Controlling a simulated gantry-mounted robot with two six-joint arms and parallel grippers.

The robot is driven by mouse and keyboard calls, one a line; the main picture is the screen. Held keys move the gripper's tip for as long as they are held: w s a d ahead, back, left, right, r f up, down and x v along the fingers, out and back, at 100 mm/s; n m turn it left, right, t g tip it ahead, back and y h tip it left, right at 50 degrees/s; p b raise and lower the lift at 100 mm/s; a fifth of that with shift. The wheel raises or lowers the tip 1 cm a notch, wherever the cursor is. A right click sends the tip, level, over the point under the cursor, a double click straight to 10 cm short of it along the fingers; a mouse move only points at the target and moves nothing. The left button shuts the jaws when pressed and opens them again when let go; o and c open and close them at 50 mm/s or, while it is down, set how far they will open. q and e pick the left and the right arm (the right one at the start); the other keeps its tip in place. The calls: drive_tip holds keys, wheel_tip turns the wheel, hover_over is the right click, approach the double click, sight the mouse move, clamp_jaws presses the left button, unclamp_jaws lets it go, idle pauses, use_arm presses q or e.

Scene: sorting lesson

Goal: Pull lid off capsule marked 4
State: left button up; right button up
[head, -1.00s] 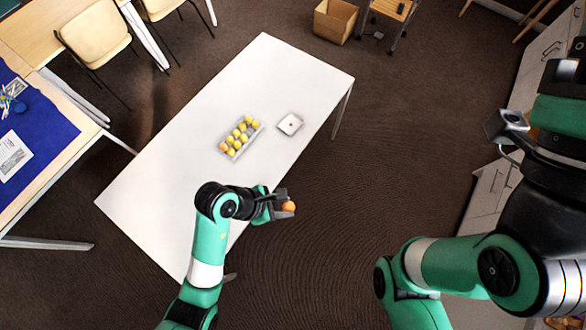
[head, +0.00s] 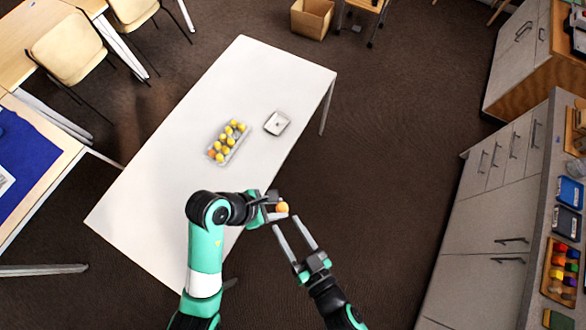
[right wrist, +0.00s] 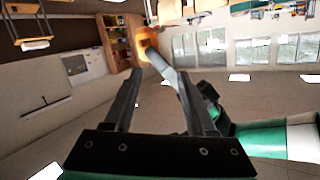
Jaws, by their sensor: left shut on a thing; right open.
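My left gripper (head: 275,207) is shut on an orange capsule (head: 283,208) and holds it past the near right edge of the white table. In the right wrist view the capsule (right wrist: 146,42) shows as an orange shape at the tip of the left gripper's grey fingers (right wrist: 163,68). My right gripper (head: 287,220) is open and empty, its two long fingers pointing up toward the capsule. The capsule appears a little beyond the right fingertips (right wrist: 160,78). No number can be read on it. A grey carton (head: 238,146) on the table holds several yellow capsules and an orange one.
A square white dish (head: 271,128) with a small dark spot lies right of the carton on the white table (head: 150,190). The rest of the tabletop is clear. Cabinets (head: 485,225) stand at the right, with open floor between.

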use_arm(q)
drive_tip(key=shift+w+a, duration=0.1)
drive_tip(key=shift+w, duration=0.05)
use_arm(e)
drive_tip(key=f+h, duration=0.1)
drive_tip(key=s+h, duration=0.1)
drive_tip(key=f+n+h, duration=0.1)
drive_tip(key=shift+s+d+f, duration=0.2)
drive_tip(key=shift+d+f, duration=0.1)
drive_tip(key=shift+d, duration=0.05)
drive_tip(key=shift+w, duration=0.1)
drive_tip(key=shift+x, duration=3.45)
drive_tip(key=shift+r, duration=0.1)
drive_tip(key=shift+c, duration=0.2)
drive_tip(key=c, duration=0.8)
use_arm(q)
drive_tip(key=shift+r, duration=0.1)
